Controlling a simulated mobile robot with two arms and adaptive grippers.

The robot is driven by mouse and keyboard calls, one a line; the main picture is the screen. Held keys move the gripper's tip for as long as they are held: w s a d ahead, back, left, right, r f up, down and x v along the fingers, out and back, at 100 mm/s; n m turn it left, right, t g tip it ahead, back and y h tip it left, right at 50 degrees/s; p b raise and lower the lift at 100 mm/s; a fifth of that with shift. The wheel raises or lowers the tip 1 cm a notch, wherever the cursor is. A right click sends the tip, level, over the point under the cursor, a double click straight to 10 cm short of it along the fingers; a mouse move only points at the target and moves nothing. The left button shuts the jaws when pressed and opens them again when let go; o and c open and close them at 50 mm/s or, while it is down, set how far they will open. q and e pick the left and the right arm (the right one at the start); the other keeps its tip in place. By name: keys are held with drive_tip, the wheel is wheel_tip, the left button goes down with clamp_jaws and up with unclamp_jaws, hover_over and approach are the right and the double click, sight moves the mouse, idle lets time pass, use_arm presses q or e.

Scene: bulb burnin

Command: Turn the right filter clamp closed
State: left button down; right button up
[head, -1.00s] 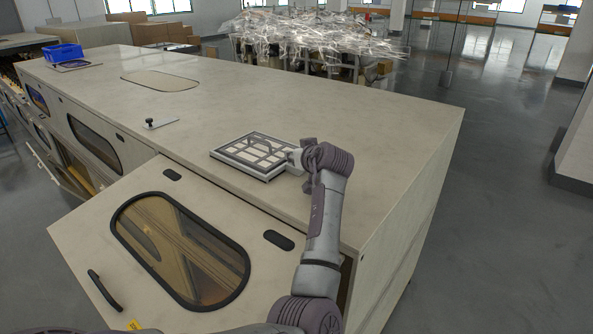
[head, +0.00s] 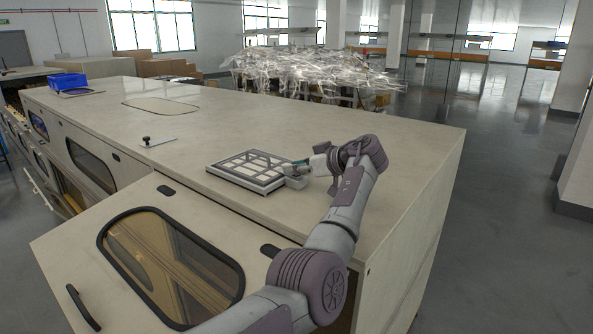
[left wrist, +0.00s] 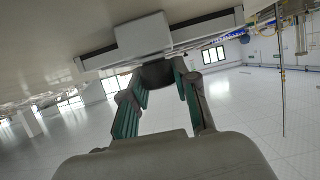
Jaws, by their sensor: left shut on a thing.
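The filter frame (head: 222,173), a flat grey-and-white grid, lies on the pale cabinet top in the head view. My left gripper (head: 297,170) is low at its right edge, reaching in from the right. In the left wrist view my left gripper (left wrist: 160,82) has its green-lined fingers closed around a dark rounded piece (left wrist: 158,73), which seems to be the right filter clamp. A pale block (left wrist: 144,36) sits just above that piece, against a long bar. The clamp's turn angle cannot be told; the fingers hide much of it. My right gripper is out of view.
A small plate with a black knob (head: 147,141) lies left of the frame. A blue bin (head: 67,81) stands at the far left. The cabinet's front has a tilted panel with an oval window (head: 170,262).

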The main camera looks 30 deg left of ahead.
use_arm(q)
drive_tip(key=shift+f, duration=0.2)
drive_tip(key=c, duration=0.9)
unclamp_jaws()
drive_tip(key=shift+o, duration=0.2)
drive_tip(key=shift+r, duration=0.1)
drive_tip(key=v, duration=1.2)
